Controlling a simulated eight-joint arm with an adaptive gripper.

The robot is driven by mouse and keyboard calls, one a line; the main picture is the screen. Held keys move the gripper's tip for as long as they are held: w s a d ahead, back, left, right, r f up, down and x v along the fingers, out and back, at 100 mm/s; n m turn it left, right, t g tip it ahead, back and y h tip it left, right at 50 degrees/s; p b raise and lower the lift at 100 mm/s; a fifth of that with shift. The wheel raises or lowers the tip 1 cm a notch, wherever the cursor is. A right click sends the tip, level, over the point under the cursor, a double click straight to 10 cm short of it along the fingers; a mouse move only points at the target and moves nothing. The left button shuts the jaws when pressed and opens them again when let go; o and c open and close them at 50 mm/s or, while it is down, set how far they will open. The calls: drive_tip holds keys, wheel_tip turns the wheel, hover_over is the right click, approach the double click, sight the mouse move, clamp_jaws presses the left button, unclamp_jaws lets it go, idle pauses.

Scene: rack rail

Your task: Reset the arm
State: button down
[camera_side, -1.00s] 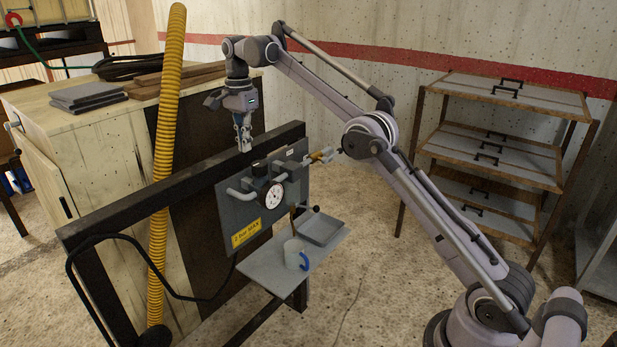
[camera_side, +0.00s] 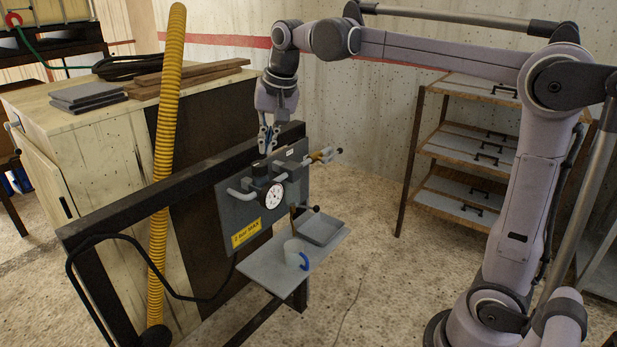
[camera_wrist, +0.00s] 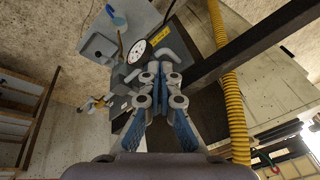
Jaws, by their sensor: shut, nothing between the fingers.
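My gripper (camera_side: 267,142) is shut and empty. In the side view it points down just above the top of the grey gauge panel (camera_side: 233,212), near the black rail. Whether it touches the panel's fittings I cannot tell. In the wrist view my gripper (camera_wrist: 158,78) shows its blue-sided fingers together, with the white dial gauge (camera_wrist: 136,51) beyond them. The panel carries the gauge (camera_side: 272,196), grey pipe fittings, a yellow label (camera_side: 246,232) and a brass fitting (camera_side: 322,156) at its right.
A white mug (camera_side: 293,252) with a blue handle and a grey tray (camera_side: 322,230) stand on a small shelf (camera_side: 262,272) below the panel. A yellow corrugated hose (camera_side: 166,150) rises left. A wooden cabinet (camera_side: 60,125) stands behind; a shelf rack (camera_side: 455,180) stands right.

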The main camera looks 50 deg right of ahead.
drive_tip(key=s+a+f+n+t, duration=0.1)
drive_tip(key=s+f+n, duration=0.3)
drive_tip(key=s, duration=0.5)
drive_tip(key=s+a+f+n+t, duration=0.2)
drive_tip(key=s+f+n, duration=0.2)
drive_tip(key=s+f, duration=0.5)
drive_tip(key=shift+s+f+n, duration=0.3)
drive_tip(key=shift+a, duration=0.1)
idle(0.6)
